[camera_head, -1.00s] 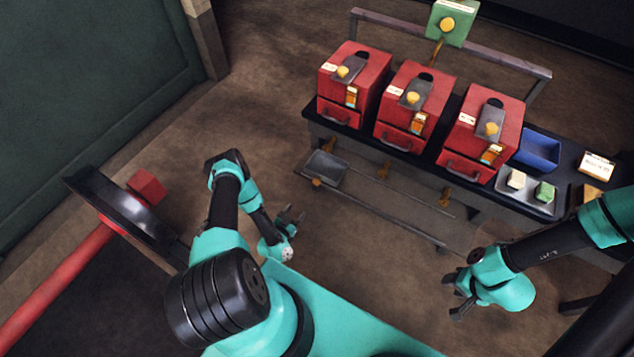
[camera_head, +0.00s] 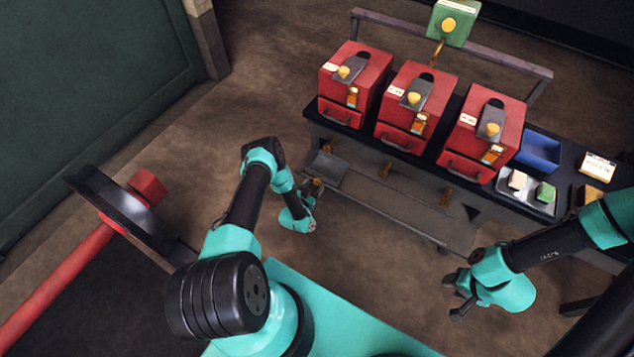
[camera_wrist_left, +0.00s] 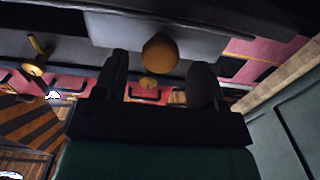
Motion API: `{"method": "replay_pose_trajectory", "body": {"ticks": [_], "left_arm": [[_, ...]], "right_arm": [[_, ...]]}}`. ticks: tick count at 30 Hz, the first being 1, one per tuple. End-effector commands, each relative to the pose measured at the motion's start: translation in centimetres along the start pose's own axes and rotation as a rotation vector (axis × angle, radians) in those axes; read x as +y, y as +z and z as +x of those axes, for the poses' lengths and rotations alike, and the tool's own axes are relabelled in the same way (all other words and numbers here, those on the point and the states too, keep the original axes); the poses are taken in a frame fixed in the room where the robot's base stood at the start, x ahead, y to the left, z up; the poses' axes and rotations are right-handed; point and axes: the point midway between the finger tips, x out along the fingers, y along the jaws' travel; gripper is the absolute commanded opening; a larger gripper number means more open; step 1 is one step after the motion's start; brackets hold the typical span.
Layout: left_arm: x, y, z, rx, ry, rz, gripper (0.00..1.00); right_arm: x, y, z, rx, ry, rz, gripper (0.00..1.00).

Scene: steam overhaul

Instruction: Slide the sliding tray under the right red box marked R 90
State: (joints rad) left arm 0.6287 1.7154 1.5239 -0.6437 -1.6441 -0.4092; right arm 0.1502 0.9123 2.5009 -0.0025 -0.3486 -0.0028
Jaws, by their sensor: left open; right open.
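The grey sliding tray (camera_head: 328,168) is low at the front of the bench, under the left red box (camera_head: 355,80). Its brown knob (camera_head: 317,182) points toward me. My left gripper (camera_head: 313,190) is open at this knob. In the left wrist view the round orange-brown knob (camera_wrist_left: 160,52) shows between the two open fingers (camera_wrist_left: 160,75), and contact cannot be told. The right red box (camera_head: 485,135) stands at the right of the row; its small label is unreadable here. My right gripper (camera_head: 459,294) is open and empty, in front of the bench's right part.
A middle red box (camera_head: 418,100) stands between the other two. A blue bin (camera_head: 538,150) and a small tray (camera_head: 540,207) with two blocks are at the bench's right. Floor before the bench is clear.

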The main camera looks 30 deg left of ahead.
Motion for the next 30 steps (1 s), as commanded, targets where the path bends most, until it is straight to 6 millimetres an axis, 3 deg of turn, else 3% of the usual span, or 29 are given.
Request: {"method": "replay_pose_trajectory", "body": {"ticks": [6,17,30], "left_arm": [[0.0,0.0,2.4,0.001,0.000,0.000,0.64],[0.0,0.0,2.8,0.000,0.000,-0.001,0.64],[0.0,0.0,2.8,0.000,0.000,-0.001,0.22]], "right_arm": [[0.0,0.0,0.0,0.000,0.000,0.000,0.43],[0.0,0.0,0.0,0.000,0.000,0.000,0.43],[0.0,0.0,0.0,0.000,0.000,0.000,0.43]]}}
